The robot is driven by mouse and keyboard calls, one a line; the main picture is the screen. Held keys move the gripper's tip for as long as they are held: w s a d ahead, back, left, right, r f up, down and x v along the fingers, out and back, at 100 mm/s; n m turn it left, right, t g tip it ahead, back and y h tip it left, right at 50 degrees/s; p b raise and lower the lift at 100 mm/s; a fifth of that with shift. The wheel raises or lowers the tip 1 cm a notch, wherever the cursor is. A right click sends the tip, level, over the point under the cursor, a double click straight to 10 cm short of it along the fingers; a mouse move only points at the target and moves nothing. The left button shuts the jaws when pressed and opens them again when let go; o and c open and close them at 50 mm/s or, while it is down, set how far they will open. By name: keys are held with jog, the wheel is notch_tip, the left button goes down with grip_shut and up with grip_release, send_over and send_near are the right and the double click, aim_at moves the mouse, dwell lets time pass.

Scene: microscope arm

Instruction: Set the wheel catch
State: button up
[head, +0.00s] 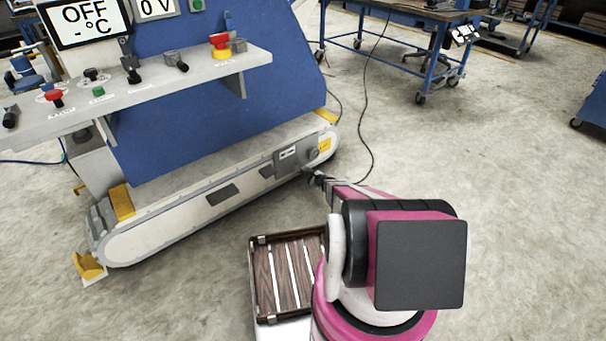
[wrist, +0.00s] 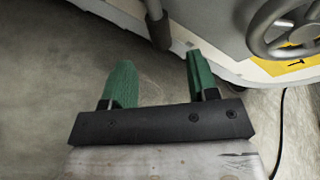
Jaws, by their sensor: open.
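In the wrist view a dark grey handwheel (wrist: 285,30) stands out from the machine's pale side at the upper right, cut off by the frame edge. A dark rounded bar (wrist: 158,24), possibly the wheel catch, hangs at the top, left of the wheel. My gripper (wrist: 160,70) has two green fingers, spread apart and empty. The bar's lower end shows between and beyond the fingertips; I cannot tell whether anything touches. In the head view my gripper (head: 317,178) is small and dark, just below the machine base's right end, where the wheel (head: 313,156) barely shows.
The blue machine (head: 230,110) stands on a long pale base (head: 190,205), with a control shelf (head: 150,78) above. A slatted wooden crate (head: 262,280) lies left of my arm. A dark cable runs over the floor on the right. Open floor (head: 490,150) lies to the right.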

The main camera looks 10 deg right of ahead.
aim_at(303, 172)
jog(key=x, duration=0.6)
jog(key=shift+w+a, duration=0.1)
jog(key=shift+w, duration=0.05)
grip_shut()
